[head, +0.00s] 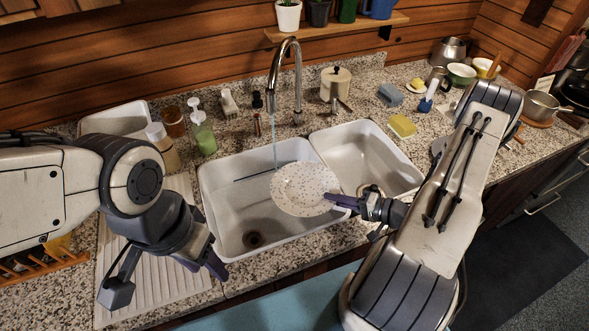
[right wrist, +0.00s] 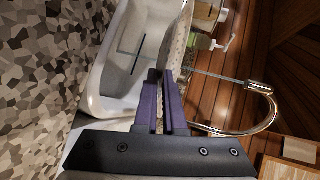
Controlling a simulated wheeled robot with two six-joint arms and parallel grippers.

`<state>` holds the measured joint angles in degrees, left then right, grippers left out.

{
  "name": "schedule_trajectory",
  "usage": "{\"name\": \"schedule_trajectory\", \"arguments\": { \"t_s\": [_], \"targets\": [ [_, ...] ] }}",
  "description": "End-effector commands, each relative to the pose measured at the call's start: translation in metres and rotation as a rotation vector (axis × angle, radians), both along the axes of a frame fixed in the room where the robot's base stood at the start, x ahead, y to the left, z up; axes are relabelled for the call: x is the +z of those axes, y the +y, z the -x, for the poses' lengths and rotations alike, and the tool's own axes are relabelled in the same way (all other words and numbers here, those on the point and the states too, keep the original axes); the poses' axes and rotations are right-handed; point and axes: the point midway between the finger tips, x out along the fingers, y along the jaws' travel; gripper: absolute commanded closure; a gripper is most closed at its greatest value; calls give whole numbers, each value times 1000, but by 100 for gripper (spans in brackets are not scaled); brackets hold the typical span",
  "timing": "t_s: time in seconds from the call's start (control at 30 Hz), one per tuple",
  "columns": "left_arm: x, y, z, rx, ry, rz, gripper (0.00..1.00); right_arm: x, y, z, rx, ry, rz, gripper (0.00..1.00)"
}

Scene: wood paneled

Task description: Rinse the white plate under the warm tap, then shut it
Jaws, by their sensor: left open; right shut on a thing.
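The white plate (head: 303,188), speckled with small dark marks, is held tilted over the left sink basin (head: 225,213). My right gripper (head: 346,203) is shut on its right edge. In the right wrist view the plate (right wrist: 179,48) shows edge-on between the purple fingers (right wrist: 165,100). The chrome tap (head: 297,75) is running, and its thin stream (head: 275,155) comes down at the plate's upper left edge. The tap also shows in the right wrist view (right wrist: 272,112). I cannot tell which control is the warm one. My left gripper (head: 203,265) is open and empty by the left basin's front-left corner.
The right basin (head: 372,150) stands beside the left one. A soap bottle (head: 203,135) and jars stand behind and left. A yellow sponge (head: 402,126) lies right of the sink. A ribbed drainboard (head: 160,285) lies left, partly under my left arm. A pan (head: 545,106) sits far right.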

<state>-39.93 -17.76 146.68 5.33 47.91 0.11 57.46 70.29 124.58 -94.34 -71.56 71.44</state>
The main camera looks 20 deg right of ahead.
Motion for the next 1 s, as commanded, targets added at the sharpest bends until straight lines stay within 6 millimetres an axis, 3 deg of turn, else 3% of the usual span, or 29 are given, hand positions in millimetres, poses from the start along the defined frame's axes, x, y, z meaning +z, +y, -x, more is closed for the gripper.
{"name": "schedule_trajectory", "arguments": {
  "t_s": [0.37,1.0],
  "targets": [
    [5,0,0,0,0,0,50,5,-1,3,-2,-1,-2,100],
    [45,0,0,0,0,0,50,41,-3,48,-2,-1,-3,100]
  ]
}}
